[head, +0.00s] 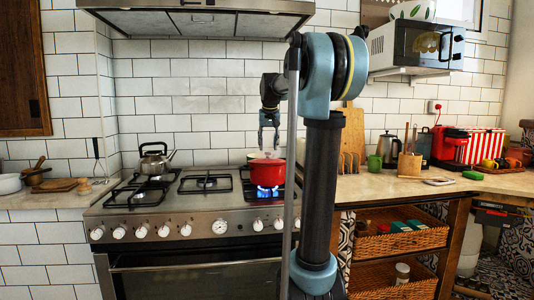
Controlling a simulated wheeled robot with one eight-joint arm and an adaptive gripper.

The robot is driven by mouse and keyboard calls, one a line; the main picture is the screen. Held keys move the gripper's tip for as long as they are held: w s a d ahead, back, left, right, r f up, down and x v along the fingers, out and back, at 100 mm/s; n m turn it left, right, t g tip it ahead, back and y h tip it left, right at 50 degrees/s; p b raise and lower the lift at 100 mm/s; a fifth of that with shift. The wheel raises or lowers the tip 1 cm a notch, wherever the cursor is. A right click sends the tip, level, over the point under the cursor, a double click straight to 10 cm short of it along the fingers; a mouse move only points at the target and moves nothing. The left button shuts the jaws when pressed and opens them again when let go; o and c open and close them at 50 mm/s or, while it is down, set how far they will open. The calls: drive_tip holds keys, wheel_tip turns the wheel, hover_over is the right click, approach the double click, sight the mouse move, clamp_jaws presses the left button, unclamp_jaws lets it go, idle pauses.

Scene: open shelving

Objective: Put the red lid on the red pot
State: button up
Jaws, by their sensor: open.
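The red pot (267,175) stands on the right part of the stove over a lit blue flame. The red lid (266,160) appears to lie on top of the pot, roughly level. The view is too small to tell whether it is fully seated. A pale part shows at the top of the lid. My gripper (269,143) points down just above the lid, with its fingers apart. I cannot tell whether the fingertips touch the lid. My arm hides the area right of the pot.
A kettle (154,160) stands at the stove's back left; the front burners are bare. A range hood (200,18) hangs above. On the right counter (385,187) are a wooden utensil holder (409,165), a green mug (374,163) and a red coffee machine (449,146).

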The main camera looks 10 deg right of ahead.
drive_tip(key=v, duration=0.7)
drive_tip(key=s+f+n+g, duration=0.1)
drive_tip(key=s+f+g, duration=0.1)
drive_tip(key=s+f, duration=3.6)
drive_tip(key=shift+s, duration=0.75)
drive_tip(key=shift+d+f, duration=0.1)
drive_tip(key=shift+w+f, duration=0.2)
drive_tip(key=shift+w, duration=0.3)
